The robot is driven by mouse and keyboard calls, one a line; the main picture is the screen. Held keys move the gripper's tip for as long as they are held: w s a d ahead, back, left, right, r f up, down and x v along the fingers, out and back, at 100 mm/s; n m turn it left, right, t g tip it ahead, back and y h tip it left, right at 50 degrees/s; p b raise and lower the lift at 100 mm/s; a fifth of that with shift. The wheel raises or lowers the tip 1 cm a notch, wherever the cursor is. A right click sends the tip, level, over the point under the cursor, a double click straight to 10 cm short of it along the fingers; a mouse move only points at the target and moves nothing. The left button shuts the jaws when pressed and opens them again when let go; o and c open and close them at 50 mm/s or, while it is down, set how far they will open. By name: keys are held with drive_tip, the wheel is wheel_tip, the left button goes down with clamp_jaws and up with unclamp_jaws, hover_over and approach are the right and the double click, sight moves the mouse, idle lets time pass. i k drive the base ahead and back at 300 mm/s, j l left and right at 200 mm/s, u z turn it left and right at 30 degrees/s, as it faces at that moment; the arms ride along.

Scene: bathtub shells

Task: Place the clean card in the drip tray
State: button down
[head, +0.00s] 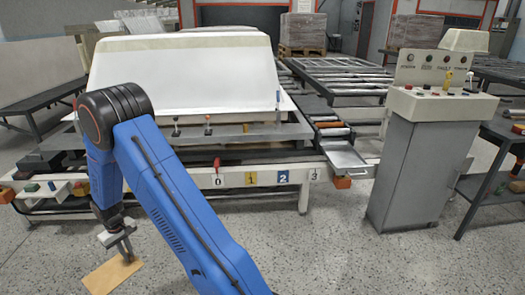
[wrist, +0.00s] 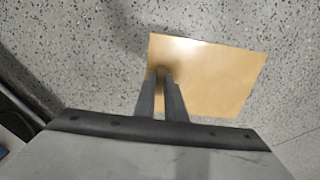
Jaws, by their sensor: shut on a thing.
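A plain tan card (head: 110,273) shows at the lower left in the head view, over the speckled floor. No marks show on it. My gripper (head: 127,254) is shut on it near one edge. In the wrist view the fingers (wrist: 162,78) pinch the card (wrist: 215,75), and most of it reaches out past them. A shallow metal tray (head: 347,159), which looks like the drip tray, juts from the machine's front right of centre. Its visible inside looks empty. It is well to the right of my gripper and apart from it.
A white bathtub shell (head: 180,75) sits on the machine behind my arm. The machine's front rail (head: 235,180) carries number plates and a red-handled lever (head: 217,165). A grey control cabinet (head: 412,165) stands right of the tray. The floor (head: 330,245) in front is clear.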

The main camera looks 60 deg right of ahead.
sight(343, 156)
drive_tip(key=z, duration=1.55)
